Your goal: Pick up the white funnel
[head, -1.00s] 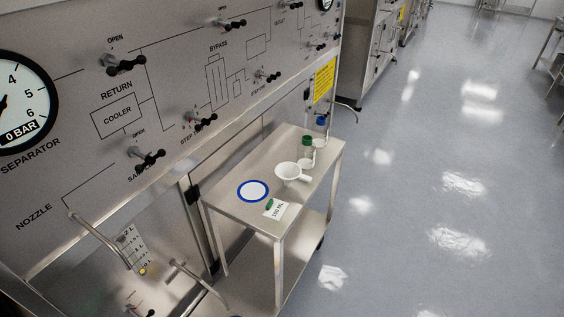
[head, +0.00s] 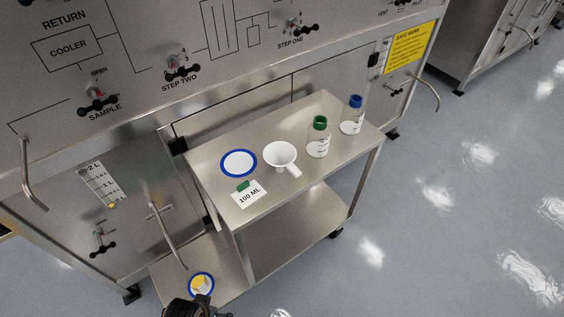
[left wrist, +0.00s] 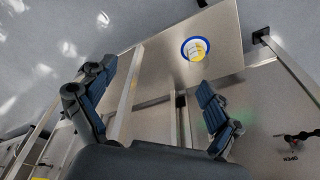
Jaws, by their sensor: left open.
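The white funnel (head: 280,155) stands on the top shelf of a steel cart (head: 233,205), its handle pointing to the lower right. My left gripper (head: 196,308) shows only in part at the bottom edge of the head view, well below and apart from the funnel. In the left wrist view my left gripper (left wrist: 158,105) is open and empty, with its two dark fingers spread wide. The funnel does not show in the left wrist view. My right gripper is not in view.
A blue-rimmed dish (head: 201,283) sits on the lower shelf. A valve panel (head: 130,40) rises behind; open floor lies right.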

